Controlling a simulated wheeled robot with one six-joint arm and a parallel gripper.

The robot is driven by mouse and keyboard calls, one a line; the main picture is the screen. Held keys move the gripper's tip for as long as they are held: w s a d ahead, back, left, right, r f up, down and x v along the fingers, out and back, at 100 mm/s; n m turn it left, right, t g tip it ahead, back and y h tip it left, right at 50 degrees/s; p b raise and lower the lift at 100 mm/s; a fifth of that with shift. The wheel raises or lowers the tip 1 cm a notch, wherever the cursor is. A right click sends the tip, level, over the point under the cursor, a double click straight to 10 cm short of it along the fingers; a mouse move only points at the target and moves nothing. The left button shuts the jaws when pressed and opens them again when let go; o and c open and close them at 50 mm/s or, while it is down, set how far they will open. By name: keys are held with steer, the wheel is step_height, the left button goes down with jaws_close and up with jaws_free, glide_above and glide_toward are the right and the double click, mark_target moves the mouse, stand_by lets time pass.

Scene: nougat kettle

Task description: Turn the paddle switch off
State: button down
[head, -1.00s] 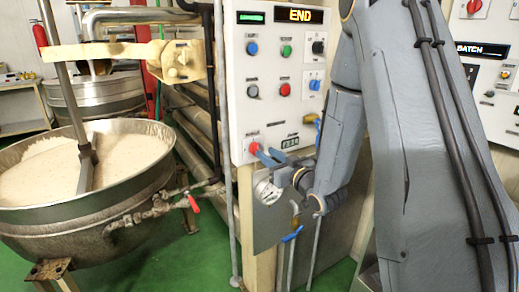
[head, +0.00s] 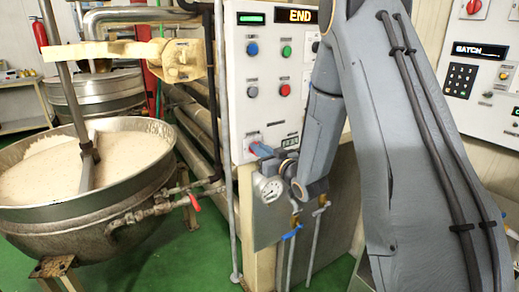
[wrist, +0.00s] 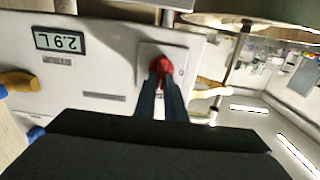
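The switch panel (head: 268,105) stands in the middle of the head view. In the wrist view a red paddle switch (wrist: 162,68) sits on a pale square plate. In the head view its place is low on the panel's left side, mostly hidden by my gripper (head: 262,150). In the wrist view the two dark fingers of my gripper (wrist: 161,90) are close together, one on each side of the red paddle, and appear shut on it. The paddle's exact angle is hard to make out.
A pressure gauge (head: 269,189) and blue-handled valve (head: 291,232) are below my gripper. A large kettle (head: 100,170) of pale mass stands left. Buttons such as the red one (head: 285,90) are above. A small display (wrist: 59,41) is beside the switch.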

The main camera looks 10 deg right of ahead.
steer(key=shift+n, duration=0.3)
steer(key=n+b, duration=0.5)
steer(key=f+n+b, duration=0.1)
steer(key=n+b, duration=0.5)
steer(key=a+n+b, duration=0.1)
steer(key=n+b, duration=0.5)
steer(key=shift+s+a+f, duration=0.1)
steer(key=shift+s+f, duration=0.1)
steer(key=shift+n+b, duration=0.3)
stand_by(0.3)
steer(key=c, duration=1.8)
jaws_free()
steer(key=v, duration=0.8)
steer(key=shift+r, duration=0.1)
